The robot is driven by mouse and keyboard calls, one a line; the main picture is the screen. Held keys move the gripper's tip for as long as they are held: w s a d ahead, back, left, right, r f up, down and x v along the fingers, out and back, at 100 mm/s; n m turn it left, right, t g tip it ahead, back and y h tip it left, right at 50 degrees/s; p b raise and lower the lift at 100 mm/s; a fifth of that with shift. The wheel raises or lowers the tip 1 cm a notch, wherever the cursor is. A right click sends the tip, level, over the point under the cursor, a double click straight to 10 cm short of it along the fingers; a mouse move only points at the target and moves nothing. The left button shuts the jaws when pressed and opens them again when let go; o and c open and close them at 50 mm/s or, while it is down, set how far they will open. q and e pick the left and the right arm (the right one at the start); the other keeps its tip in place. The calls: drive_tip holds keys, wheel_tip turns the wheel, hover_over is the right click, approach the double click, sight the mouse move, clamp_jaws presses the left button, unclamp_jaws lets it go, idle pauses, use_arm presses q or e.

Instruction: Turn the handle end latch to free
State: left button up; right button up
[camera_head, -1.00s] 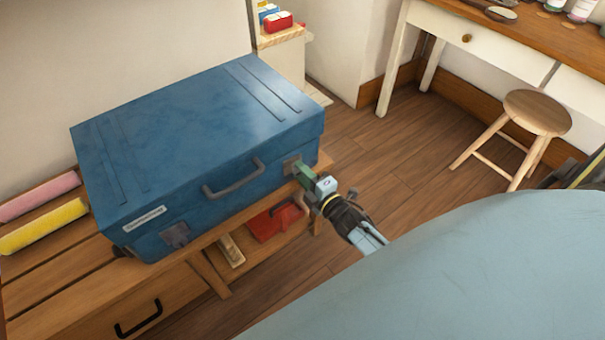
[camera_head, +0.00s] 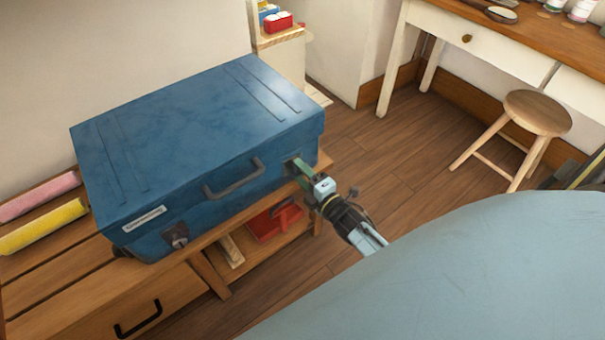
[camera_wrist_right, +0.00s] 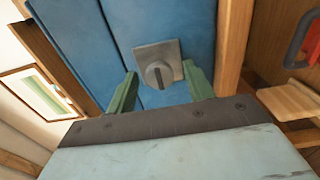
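A blue suitcase (camera_head: 200,130) lies flat on a wooden bench, with a dark carry handle (camera_head: 234,180) on its front. One latch (camera_head: 176,236) is near the white label at the left. The other latch is at the right end of the front, mostly hidden by my right gripper (camera_head: 302,174) in the head view. In the right wrist view this latch (camera_wrist_right: 160,74) shows as a grey plate with a round slotted knob. The green fingertips of my right gripper (camera_wrist_right: 162,92) are apart, on either side of the knob, with visible gaps. My left gripper is out of view.
Pink (camera_head: 38,196) and yellow (camera_head: 42,227) rolls lie on the bench (camera_head: 60,300) left of the case. A red item (camera_head: 272,222) sits on the shelf below. A pale blue surface (camera_head: 470,270) fills the lower right. A stool (camera_head: 537,112) stands farther off.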

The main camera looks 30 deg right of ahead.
drive_tip(key=shift+s, duration=0.45)
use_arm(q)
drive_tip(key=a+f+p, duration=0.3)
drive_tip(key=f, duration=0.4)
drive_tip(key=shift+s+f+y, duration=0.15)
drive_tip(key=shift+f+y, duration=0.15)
use_arm(e)
drive_tip(key=s+d, duration=0.1)
drive_tip(key=s, duration=1.1)
drive_tip(key=shift+s, duration=0.25)
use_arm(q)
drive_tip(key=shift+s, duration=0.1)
